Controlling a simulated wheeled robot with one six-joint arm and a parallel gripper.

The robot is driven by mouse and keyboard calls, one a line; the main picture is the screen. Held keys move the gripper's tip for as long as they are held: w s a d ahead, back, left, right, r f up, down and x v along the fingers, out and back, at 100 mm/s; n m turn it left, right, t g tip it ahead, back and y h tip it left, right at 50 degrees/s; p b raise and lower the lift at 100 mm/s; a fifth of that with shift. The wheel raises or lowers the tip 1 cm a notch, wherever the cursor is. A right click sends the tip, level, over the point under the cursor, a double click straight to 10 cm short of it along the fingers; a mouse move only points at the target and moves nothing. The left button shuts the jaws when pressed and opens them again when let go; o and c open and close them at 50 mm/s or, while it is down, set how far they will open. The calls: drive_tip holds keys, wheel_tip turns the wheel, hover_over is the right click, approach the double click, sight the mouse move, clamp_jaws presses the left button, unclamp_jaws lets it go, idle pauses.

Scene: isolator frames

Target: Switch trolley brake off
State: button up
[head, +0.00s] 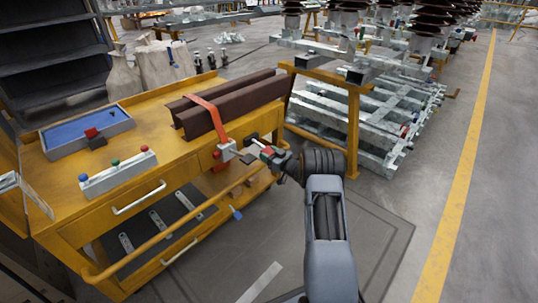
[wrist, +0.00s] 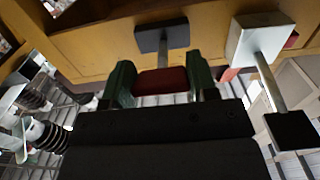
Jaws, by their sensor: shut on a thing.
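The yellow trolley (head: 150,112) stands at left in the head view, and its edge (wrist: 100,45) crosses the top of the wrist view. A black mount (wrist: 162,38) on it, also in the head view (head: 251,139), carries a short metal rod ending in a red grip (wrist: 162,80). It looks like the brake lever. My gripper (head: 267,153) is at the trolley's side; in the wrist view (wrist: 160,84) its green fingers are shut on the red grip from both sides. The grip is partly hidden by my gripper body.
A light-grey box (head: 226,150) on an orange strap (head: 207,108) has a rod with a black end (wrist: 290,130), close to my gripper's right in the wrist view. A yellow rail (head: 150,245) runs low along the trolley. Metal racks (head: 350,125) stand behind; floor at right is clear.

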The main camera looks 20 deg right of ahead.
sight(261, 145)
wheel_tip(261, 145, up, 2)
drive_tip(key=g+p, duration=0.1)
drive_tip(key=p, duration=0.2)
drive_tip(key=shift+s, duration=0.1)
wheel_tip(261, 145, up, 2)
drive_tip(key=g+h+p, duration=0.1)
drive_tip(key=g+p, duration=0.1)
drive_tip(key=p, duration=0.4)
drive_tip(key=shift+r+g+p, duration=0.2)
drive_tip(key=shift+g+p, duration=0.2)
drive_tip(key=shift+p, duration=0.15)
drive_tip(key=shift+r, duration=0.15)
drive_tip(key=o, duration=1.3)
drive_tip(key=shift+d+h, duration=0.1)
drive_tip(key=shift+h, duration=0.2)
drive_tip(key=p+v, duration=0.3)
drive_tip(key=v, duration=1)
drive_tip(key=shift+s, duration=0.35)
